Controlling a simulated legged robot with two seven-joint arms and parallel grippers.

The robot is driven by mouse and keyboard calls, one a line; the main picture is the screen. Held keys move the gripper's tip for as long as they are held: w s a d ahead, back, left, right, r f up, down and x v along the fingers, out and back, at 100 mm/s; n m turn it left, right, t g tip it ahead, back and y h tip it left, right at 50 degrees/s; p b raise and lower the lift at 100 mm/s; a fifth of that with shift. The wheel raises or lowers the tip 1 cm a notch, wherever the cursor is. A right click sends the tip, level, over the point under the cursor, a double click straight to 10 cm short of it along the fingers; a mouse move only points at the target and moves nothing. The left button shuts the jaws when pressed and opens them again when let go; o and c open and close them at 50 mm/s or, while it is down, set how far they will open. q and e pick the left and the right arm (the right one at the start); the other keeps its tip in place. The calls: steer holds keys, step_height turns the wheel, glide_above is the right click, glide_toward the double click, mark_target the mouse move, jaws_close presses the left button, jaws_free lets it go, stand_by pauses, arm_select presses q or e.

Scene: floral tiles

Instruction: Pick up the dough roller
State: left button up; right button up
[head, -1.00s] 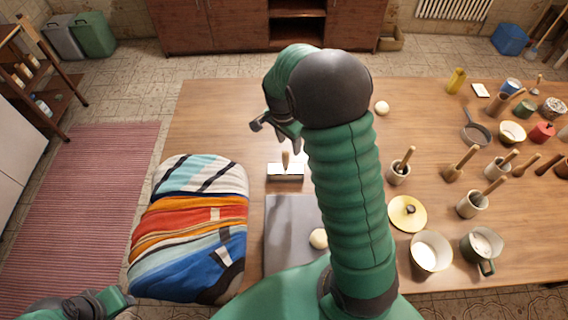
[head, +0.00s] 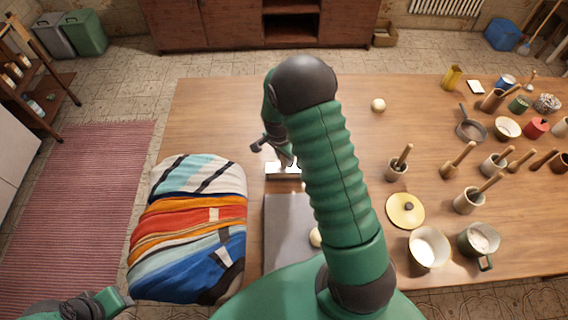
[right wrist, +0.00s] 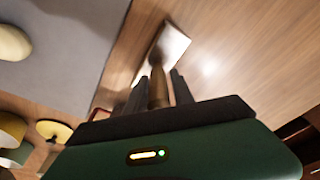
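The dough roller, with a white head (head: 283,170) and a wooden handle, is on the table just beyond the grey board. My right gripper (head: 277,154) is above it in the head view, partly hidden by my own arm. In the right wrist view the wooden handle (right wrist: 158,88) is between the two fingers of my right gripper (right wrist: 157,92), and the white head (right wrist: 171,44) lies past the fingertips. The fingers look open, with a gap beside the handle. My left gripper (head: 112,302) is at the lower left, away from the table objects; its fingers are unclear.
A striped cloth-like bundle (head: 190,225) lies left of the grey board (head: 285,215). A dough ball (head: 316,237) sits on the board, another (head: 378,105) farther back. Several pots, mortars and a yellow lid (head: 405,210) crowd the right side. The back-left tabletop is clear.

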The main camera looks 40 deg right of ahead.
steer(key=shift+a+r, duration=0.1)
steer(key=shift+a, duration=0.1)
jaws_close()
steer(key=shift+d, duration=0.2)
